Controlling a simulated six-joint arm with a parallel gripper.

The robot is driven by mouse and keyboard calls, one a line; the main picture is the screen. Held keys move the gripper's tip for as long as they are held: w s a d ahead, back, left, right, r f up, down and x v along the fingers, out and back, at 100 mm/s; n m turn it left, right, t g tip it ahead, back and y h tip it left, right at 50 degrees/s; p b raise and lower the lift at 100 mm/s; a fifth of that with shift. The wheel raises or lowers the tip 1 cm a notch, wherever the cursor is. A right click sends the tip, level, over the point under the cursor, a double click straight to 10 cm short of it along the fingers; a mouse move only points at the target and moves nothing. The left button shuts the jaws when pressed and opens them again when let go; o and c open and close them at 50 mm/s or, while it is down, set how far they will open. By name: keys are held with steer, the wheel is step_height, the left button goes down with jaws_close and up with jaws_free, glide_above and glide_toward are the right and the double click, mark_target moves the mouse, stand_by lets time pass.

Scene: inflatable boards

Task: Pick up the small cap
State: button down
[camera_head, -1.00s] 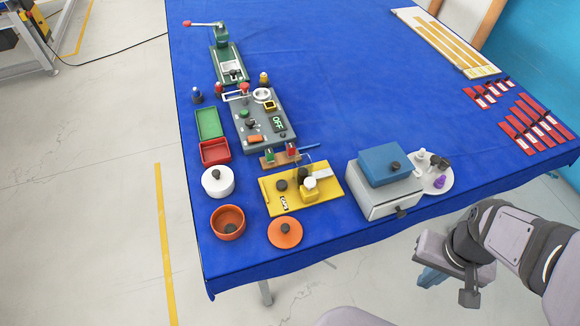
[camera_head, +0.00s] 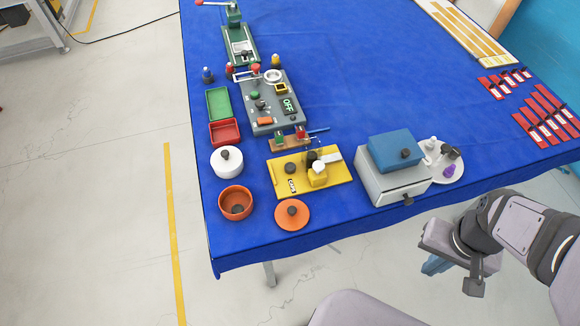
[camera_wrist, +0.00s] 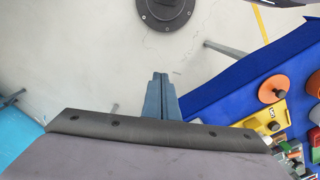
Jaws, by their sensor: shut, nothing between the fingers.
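I cannot tell for sure which piece is the small cap. A white plate (camera_head: 458,176) at the table's right front holds white, dark and purple small pieces. My gripper (camera_wrist: 160,76), with blue fingers, is shut and empty in the wrist view. It is off the table's front edge, over the floor, apart from all these things.
A grey drawer box (camera_head: 385,182) with a blue top (camera_head: 385,151) stands beside the plate. A white lidded pot (camera_head: 219,169), green tray (camera_head: 217,103), red tray (camera_head: 222,133) and grey switch board (camera_head: 262,96) line the left side. The blue table's (camera_head: 390,60) middle is clear.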

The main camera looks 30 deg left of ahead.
steer(key=c, duration=2.4)
jaws_free()
steer(key=shift+c, duration=0.2)
steer(key=o, duration=1.1)
